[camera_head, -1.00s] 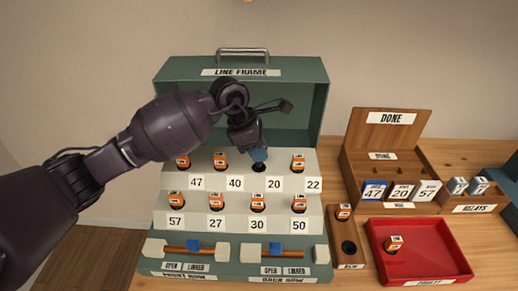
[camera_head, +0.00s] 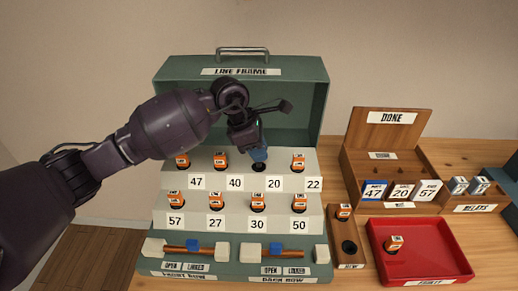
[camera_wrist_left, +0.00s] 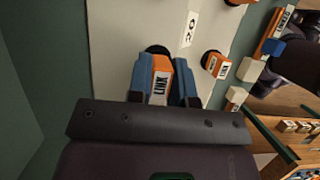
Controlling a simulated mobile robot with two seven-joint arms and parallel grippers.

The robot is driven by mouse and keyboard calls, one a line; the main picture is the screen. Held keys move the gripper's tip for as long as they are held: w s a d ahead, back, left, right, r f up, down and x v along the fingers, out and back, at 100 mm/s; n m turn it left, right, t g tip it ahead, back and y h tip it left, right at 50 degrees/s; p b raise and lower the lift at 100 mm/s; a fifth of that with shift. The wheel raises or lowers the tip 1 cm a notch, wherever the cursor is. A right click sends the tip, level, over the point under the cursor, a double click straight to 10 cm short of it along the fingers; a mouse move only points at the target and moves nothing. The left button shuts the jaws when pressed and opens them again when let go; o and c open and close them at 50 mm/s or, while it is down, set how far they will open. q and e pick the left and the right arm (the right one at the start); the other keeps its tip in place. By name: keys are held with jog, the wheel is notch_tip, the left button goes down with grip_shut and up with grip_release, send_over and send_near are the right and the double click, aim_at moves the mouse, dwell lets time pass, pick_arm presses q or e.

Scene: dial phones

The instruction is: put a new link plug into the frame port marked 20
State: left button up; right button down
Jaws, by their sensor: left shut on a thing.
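The green line frame (camera_head: 240,70) stands on the table with two stepped rows of ports. The port marked 20 (camera_head: 259,168) shows as a dark ring in the upper row, above its 20 label (camera_head: 274,184). My left gripper (camera_head: 259,154) is right at this port, its blue fingertips pointing down. In the left wrist view the gripper is shut on an orange link plug (camera_wrist_left: 160,80) with a white LINK label. Part of the dark port (camera_wrist_left: 157,50) shows just beyond the plug. I cannot tell how deep the plug sits. My right gripper is not in view.
Other link plugs stand in the neighbouring ports, such as 40 (camera_head: 220,161) and 22 (camera_head: 298,162). The new-plug holder (camera_head: 344,262) has one plug and one empty hole. A red tray (camera_head: 440,265) holds one plug. A wooden done box (camera_head: 388,137) stands behind it.

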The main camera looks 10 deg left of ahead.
pick_arm(q)
jog(key=shift+f+b, duration=0.5)
jog(key=shift+f, duration=0.65)
jog(key=o, duration=1.1)
jog(key=shift+r, duration=0.1)
jog(key=shift+r+p, duration=1.5)
jog(key=shift+r, duration=2.2)
